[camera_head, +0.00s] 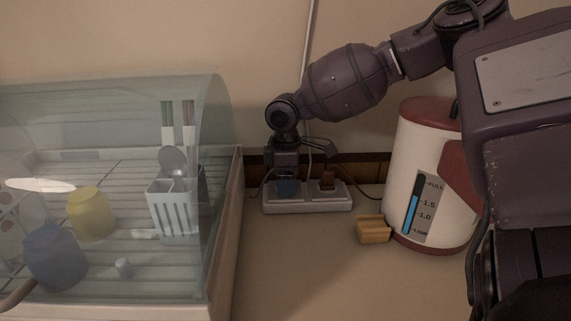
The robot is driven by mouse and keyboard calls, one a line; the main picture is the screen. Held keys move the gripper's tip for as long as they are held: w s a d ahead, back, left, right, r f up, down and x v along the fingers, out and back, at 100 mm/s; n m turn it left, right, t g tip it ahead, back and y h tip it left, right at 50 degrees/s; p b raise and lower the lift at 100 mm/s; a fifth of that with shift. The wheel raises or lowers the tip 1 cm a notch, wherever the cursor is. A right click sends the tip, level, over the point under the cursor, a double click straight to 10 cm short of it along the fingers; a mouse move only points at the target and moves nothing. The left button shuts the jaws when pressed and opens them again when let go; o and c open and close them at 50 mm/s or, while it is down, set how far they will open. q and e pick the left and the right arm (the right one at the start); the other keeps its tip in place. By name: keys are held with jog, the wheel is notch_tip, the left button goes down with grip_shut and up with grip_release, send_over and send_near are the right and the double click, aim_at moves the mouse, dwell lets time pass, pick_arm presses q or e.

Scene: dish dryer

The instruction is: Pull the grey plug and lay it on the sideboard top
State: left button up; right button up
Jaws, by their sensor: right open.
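A white power strip (308,205) lies on the sideboard top (300,270) against the back wall. In this dim light I cannot tell for sure that the blue-grey one is the grey plug. My right gripper (298,163) points down over the strip, open, with its fingers spread just above and around the left plug. I cannot tell whether they touch it. It hides the plug's upper part. My left gripper is not in view.
A clear-domed dish dryer (222,180) with cups and a cutlery holder (174,208) stands at the left. A white and red water dispenser (405,160) and a small wooden block (374,230) stand right of the strip. Dark cords run beside the strip. The front sideboard top is clear.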

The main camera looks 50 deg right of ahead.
dwell(0.8)
jog(key=shift+c, duration=0.3)
grip_shut()
jog(key=shift+r, duration=0.1)
jog(key=shift+r+p, duration=0.35)
jog(key=shift+r, duration=1.05)
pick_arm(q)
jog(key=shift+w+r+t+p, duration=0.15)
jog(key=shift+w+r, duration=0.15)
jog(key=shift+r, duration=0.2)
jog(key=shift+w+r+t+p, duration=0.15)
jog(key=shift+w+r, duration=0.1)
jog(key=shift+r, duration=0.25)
pick_arm(e)
jog(key=shift+r, duration=1.5)
